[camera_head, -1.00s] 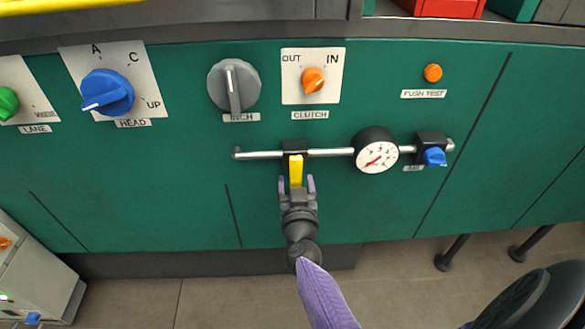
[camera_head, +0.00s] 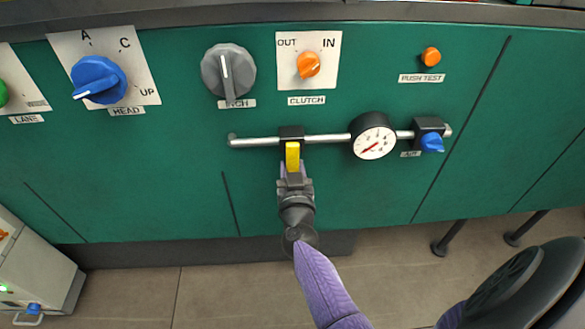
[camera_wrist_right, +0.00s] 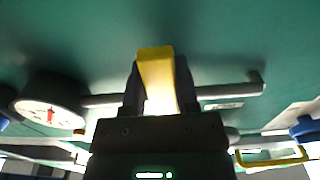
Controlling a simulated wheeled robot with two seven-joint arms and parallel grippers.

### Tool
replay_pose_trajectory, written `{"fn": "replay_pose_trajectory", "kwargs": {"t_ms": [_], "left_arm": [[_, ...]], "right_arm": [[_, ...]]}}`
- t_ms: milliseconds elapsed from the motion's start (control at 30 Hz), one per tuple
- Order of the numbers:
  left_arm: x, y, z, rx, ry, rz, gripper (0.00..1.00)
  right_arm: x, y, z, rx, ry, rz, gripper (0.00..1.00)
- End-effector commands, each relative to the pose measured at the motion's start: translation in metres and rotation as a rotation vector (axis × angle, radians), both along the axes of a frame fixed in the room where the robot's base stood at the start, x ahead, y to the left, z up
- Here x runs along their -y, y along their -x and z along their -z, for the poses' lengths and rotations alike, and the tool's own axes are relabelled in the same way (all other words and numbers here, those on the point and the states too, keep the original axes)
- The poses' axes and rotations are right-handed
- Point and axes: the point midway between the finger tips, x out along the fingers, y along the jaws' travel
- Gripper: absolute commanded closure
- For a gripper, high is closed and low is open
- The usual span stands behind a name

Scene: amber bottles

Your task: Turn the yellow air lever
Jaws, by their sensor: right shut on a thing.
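The yellow air lever (camera_head: 292,156) hangs from a black valve block (camera_head: 291,132) on a metal pipe (camera_head: 255,141) along the green panel. It points down in the head view. My right gripper (camera_head: 293,172) is at the lever from below, shut on its lower part. In the right wrist view the yellow lever (camera_wrist_right: 157,75) stands between the two dark fingers. A round white gauge (camera_head: 374,142) sits on the pipe to the right of the lever. My left gripper is not in view.
A blue knob (camera_head: 432,143) is at the pipe's right end. Above the pipe are a grey knob (camera_head: 229,72), an orange clutch knob (camera_head: 308,65), a large blue head knob (camera_head: 99,80) and an orange button (camera_head: 431,55).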

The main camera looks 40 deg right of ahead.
Motion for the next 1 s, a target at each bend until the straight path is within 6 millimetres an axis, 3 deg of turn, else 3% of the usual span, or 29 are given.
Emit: {"fn": "replay_pose_trajectory", "kwargs": {"t_ms": [533, 1000], "left_arm": [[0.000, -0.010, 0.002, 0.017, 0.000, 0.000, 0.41], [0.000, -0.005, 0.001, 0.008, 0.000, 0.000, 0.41]], "right_arm": [[0.000, 0.000, 0.001, -0.002, -0.001, 0.000, 1.00], [0.000, 0.000, 0.001, -0.003, 0.001, -0.001, 1.00]]}}
